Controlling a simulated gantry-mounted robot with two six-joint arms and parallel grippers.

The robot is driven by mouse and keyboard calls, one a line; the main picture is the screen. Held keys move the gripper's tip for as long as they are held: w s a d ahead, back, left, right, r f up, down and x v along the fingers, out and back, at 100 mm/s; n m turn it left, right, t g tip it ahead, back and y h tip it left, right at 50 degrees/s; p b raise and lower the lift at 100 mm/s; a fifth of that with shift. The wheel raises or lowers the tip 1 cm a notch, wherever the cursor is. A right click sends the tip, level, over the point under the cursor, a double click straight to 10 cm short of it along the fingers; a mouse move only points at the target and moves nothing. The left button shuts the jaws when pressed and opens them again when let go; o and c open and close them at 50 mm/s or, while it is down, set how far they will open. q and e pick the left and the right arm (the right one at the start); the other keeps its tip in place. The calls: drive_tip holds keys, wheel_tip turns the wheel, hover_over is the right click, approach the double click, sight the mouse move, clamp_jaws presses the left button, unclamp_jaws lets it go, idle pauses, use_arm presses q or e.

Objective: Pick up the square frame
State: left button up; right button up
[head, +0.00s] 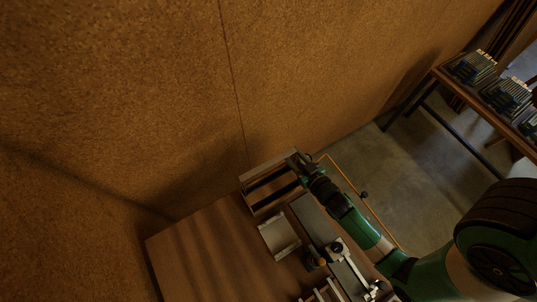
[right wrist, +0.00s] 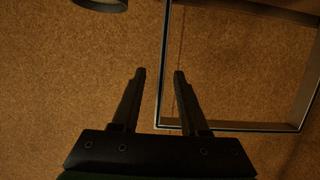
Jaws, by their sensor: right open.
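The square frame (right wrist: 240,126) fills the upper right of the right wrist view, a thin grey-edged outline with the brown wall showing through it. In the head view a pale-edged frame (head: 265,168) stands at the far edge of the wooden table, beside the wall. My right gripper (right wrist: 159,75) is open, with no grip on anything. In the right wrist view the frame's left side runs through the gap between its fingers, and the lower side passes by the right finger. I cannot tell whether a finger touches it. My left gripper is not in view.
The wooden table (head: 195,250) is bare at its left. A pale tray-like piece (head: 279,236) and metal fixtures (head: 345,262) lie near my right arm. The brown wall (head: 120,90) is close behind. A rack table (head: 470,125) stands far right.

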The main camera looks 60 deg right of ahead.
clamp_jaws()
idle(1.3)
